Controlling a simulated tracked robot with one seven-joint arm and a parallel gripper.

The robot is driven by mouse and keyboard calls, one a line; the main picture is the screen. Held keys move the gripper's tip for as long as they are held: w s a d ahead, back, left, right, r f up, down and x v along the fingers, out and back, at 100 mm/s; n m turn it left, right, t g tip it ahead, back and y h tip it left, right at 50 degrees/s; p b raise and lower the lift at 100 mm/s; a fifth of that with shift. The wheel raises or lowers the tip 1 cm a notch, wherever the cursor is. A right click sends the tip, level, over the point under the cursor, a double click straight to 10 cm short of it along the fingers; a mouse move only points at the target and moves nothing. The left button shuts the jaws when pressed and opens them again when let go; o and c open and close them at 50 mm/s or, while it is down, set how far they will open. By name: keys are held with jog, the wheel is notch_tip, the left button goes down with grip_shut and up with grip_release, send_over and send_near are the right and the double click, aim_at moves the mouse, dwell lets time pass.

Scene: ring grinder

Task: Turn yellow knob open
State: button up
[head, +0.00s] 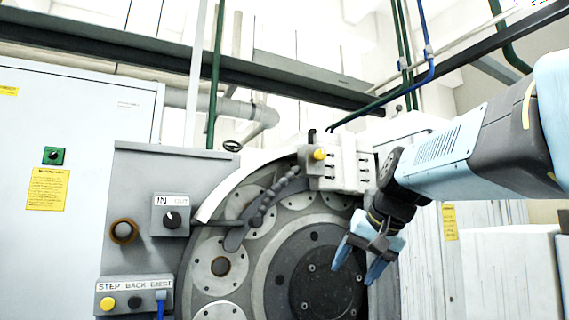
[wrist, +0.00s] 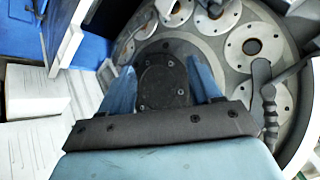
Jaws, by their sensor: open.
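The yellow knob (head: 319,154) is small and round. It sits on the left face of a white block (head: 343,163) at the top of the grinder in the head view. A yellow button (head: 108,303) is on the lower-left STEP BACK/EJECT panel. My gripper (head: 357,262) is open and empty, below and to the right of the yellow knob, in front of the dark central hub. In the wrist view, my gripper (wrist: 161,70) has its two blue fingers apart, with the hub behind them. The yellow knob does not show in the wrist view.
A segmented hose (head: 264,209) curves below the yellow knob; it also shows in the wrist view (wrist: 268,112). An IN/OUT switch box (head: 171,215) is at left. A white box (head: 511,274) stands at right. Pipes run overhead.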

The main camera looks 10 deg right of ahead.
jog(key=w+d+r+m+t+y, duration=0.1)
jog(key=w+d+r, duration=0.1)
jog(key=w+r, duration=0.45)
jog(key=w+d+r+t+y, duration=0.1)
jog(key=w+r+y, duration=0.15)
jog(key=r, duration=0.65)
jog(key=t+y, duration=0.3)
send_near(323, 154)
jog(key=x, duration=0.9)
jog(key=shift+w+a, duration=0.1)
jog(key=shift+w, duration=0.05)
